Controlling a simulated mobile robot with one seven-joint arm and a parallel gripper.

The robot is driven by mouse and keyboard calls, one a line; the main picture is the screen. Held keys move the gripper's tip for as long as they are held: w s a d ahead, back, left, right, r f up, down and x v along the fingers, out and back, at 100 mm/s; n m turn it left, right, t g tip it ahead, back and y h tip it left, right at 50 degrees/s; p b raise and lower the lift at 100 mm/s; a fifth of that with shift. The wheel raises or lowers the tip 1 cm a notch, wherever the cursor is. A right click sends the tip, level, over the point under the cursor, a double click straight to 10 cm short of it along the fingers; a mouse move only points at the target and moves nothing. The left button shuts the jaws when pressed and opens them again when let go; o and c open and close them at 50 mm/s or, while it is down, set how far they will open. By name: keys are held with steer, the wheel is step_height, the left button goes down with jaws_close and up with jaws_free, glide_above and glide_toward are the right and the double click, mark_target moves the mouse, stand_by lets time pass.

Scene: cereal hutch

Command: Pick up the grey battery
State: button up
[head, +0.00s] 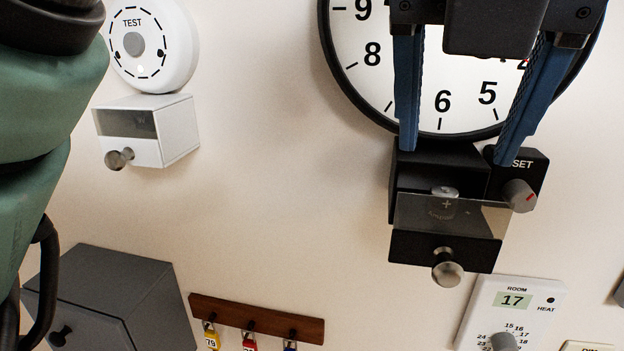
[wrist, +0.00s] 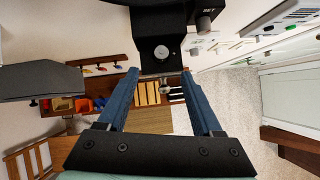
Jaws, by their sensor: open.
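The grey battery (head: 444,192) stands upright in a pulled-out black drawer (head: 440,250) with a smoky clear front panel and a round metal knob. In the wrist view the battery (wrist: 162,52) shows end-on as a small grey disc inside the dark drawer. My gripper (head: 455,152) is open and empty, its two blue fingers pointing down above the drawer. In the wrist view the fingertips (wrist: 160,72) are spread to either side, apart from the battery.
A large wall clock (head: 350,75) is behind my gripper. A black RESET box with a grey dial (head: 518,195) sits right beside the drawer. A thermostat (head: 510,305) is below right. A white drawer box (head: 180,130) and a wooden key rack (head: 258,318) are to the left.

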mark_target(445, 191)
steer(key=x, duration=0.3)
steer(key=shift+w+p, duration=0.1)
steer(key=shift+p, duration=0.2)
steer(key=shift+w+d+f+p, duration=0.3)
steer(key=shift+f+p, duration=0.05)
steer(key=shift+p, duration=0.2)
steer(key=p+x, duration=0.1)
steer(key=x, duration=0.2)
steer(key=shift+w+d+r+p, duration=0.1)
steer(key=shift+w+r+p, duration=0.1)
steer(key=shift+p, duration=0.1)
steer(key=shift+w+d+f, duration=0.1)
steer(key=shift+w+f, duration=0.1)
steer(key=shift+f, duration=0.45)
steer(key=shift+c, duration=0.2)
jaws_close()
